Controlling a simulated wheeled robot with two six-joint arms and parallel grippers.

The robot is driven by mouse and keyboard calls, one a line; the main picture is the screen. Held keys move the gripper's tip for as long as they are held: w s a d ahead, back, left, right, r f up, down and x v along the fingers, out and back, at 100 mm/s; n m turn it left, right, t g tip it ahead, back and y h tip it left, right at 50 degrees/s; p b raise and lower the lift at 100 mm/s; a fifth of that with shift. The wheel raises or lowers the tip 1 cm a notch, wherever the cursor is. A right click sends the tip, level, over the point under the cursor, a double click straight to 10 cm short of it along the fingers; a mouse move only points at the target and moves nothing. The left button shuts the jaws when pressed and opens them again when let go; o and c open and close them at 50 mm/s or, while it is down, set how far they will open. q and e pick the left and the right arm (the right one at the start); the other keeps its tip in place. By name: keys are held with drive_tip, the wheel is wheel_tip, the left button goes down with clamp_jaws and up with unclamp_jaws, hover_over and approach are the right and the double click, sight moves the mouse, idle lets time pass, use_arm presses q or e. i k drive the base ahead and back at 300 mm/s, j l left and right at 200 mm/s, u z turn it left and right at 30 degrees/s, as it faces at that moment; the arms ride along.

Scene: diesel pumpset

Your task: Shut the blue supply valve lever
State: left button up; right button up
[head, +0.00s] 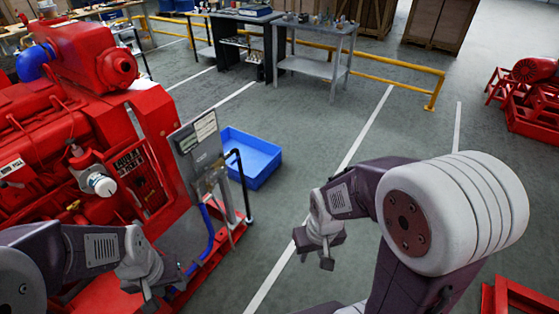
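The red diesel pumpset (70,140) fills the left of the head view. A grey panel (197,145) stands at its near right end. Small brass-coloured fittings (208,184) sit just below the panel, and a blue hose (207,232) runs down from there. I cannot make out a blue valve lever for certain at this size. My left gripper (160,286) is low in front of the pumpset, below and left of the hose, apart from the fittings. My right gripper (316,254) hangs over bare floor, right of the pumpset. Neither gripper visibly holds anything; their finger gaps are unclear.
A blue bin (250,157) stands on the floor behind the panel. A black bent pipe (241,180) rises beside the fittings. Grey benches (318,66) and a yellow rail (395,64) are at the back.

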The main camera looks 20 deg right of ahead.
sight(236, 159)
drive_tip(key=i+j+u, duration=0.1)
drive_tip(key=i, duration=0.45)
drive_tip(key=i+j, duration=0.2)
drive_tip(key=i, duration=0.35)
drive_tip(key=j+u, duration=0.05)
